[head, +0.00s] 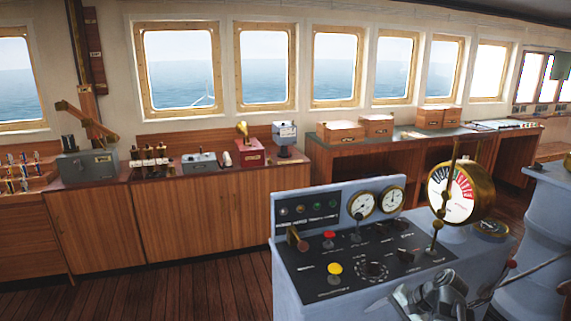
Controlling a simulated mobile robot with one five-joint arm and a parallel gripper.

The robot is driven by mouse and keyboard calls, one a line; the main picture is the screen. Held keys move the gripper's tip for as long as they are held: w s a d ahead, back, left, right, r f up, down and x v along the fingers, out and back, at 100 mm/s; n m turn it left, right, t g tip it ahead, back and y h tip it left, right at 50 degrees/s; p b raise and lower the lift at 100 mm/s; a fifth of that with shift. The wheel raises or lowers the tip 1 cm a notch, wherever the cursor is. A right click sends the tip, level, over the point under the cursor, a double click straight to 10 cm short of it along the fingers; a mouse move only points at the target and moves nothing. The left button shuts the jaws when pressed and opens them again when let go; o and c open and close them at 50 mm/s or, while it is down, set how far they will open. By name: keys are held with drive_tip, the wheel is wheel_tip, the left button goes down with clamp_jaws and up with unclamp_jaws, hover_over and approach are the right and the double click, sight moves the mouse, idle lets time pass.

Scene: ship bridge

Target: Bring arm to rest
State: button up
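My arm shows at the bottom right of the head view as a grey and black mechanism, cut off by the lower picture edge. Its end, my gripper (438,297), is in front of the near right part of the blue-grey control console (292,284). The fingers are small and unclear, so I cannot tell whether they are open or shut. I see nothing held in it. I cannot tell whether it touches the console.
The console carries a red button (328,236), a yellow button (335,269), two dials and a brass engine telegraph (459,193). Wooden cabinets (200,215) with instruments line the window wall. Wooden floor (190,292) is clear to the console's left.

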drive_tip(key=s+a+n+g+h+p, duration=0.1)
drive_tip(key=a+n+g+h+p, duration=0.1)
drive_tip(key=a, duration=0.5)
drive_tip(key=s+a+r+n+g+h+p, duration=0.1)
drive_tip(key=s+a+n+g+h+p, duration=0.1)
drive_tip(key=a+n, duration=0.5)
drive_tip(key=shift+a+r+h+p, duration=0.15)
drive_tip(key=shift+a+h+p, duration=0.3)
drive_tip(key=shift+a+h, duration=0.55)
drive_tip(key=shift+d, duration=0.2)
